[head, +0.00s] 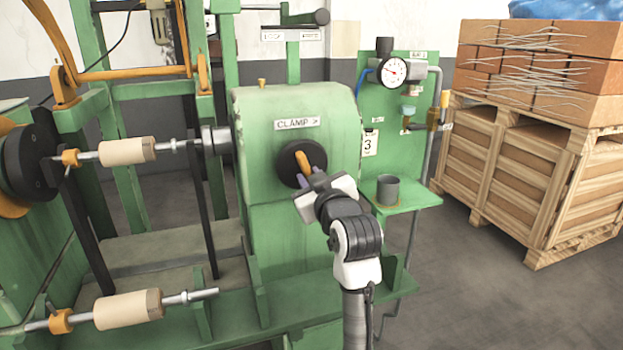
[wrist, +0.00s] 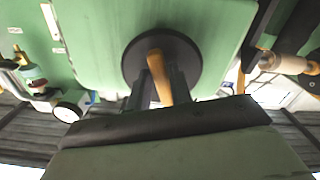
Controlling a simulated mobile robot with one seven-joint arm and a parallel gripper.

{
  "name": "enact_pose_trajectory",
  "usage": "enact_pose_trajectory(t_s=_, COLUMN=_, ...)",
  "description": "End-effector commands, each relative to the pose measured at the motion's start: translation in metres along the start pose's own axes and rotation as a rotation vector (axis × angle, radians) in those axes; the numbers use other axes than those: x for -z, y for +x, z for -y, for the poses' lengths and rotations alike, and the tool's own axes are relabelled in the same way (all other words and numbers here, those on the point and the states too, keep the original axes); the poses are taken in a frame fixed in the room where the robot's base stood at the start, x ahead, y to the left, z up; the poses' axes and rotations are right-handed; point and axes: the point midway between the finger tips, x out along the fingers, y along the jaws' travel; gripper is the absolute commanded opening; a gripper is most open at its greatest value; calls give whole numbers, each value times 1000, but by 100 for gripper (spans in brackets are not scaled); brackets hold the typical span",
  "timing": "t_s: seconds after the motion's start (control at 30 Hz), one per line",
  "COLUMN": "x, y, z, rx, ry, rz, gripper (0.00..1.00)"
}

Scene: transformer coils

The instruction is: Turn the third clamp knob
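The clamp knob (head: 289,176) is a round black disc with an orange bar handle (head: 304,160) across it. It sits on the front of a green housing under a "CLAMP >" label (head: 297,124). In the wrist view the disc (wrist: 191,55) fills the upper middle and the orange handle (wrist: 158,75) leans to the left at its top. My gripper (head: 312,178) is right at the knob. In the wrist view its two dark fingers (wrist: 160,88) stand on either side of the handle. Whether they touch it cannot be told.
A panel marked "3" (head: 369,143) with a pressure gauge (head: 393,71) stands right of the housing. A grey cup (head: 388,190) sits on a green shelf below it. Wooden crates (head: 520,170) with bricks are further right. Shafts with tan coil cores (head: 127,151) extend left.

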Motion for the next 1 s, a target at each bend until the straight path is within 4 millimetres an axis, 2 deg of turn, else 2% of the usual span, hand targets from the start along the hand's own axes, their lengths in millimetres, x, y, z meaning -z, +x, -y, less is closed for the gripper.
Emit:
enact_pose_trajectory(t_s=0.03, x=0, y=0, z=0, rx=0, ry=0, rz=0, gripper=28)
enact_pose_trajectory(t_s=0.1, x=0, y=0, z=0, rx=0, ry=-1, rz=0, gripper=37)
enact_pose_trajectory(t_s=0.13, x=0, y=0, z=0, rx=0, ry=-1, rz=-1, gripper=38)
enact_pose_trajectory(t_s=0.37, x=1, y=0, z=0, rx=-1, ry=-2, rz=-1, gripper=38)
enact_pose_trajectory(t_s=0.5, x=0, y=-7, z=0, rx=-2, ry=-2, rz=-2, gripper=38)
enact_pose_trajectory(t_s=0.67, x=-1, y=-35, z=0, rx=-4, ry=-4, rz=-3, gripper=38)
enact_pose_trajectory(t_s=1.0, x=-1, y=-110, z=0, rx=-4, ry=-4, rz=-2, gripper=38)
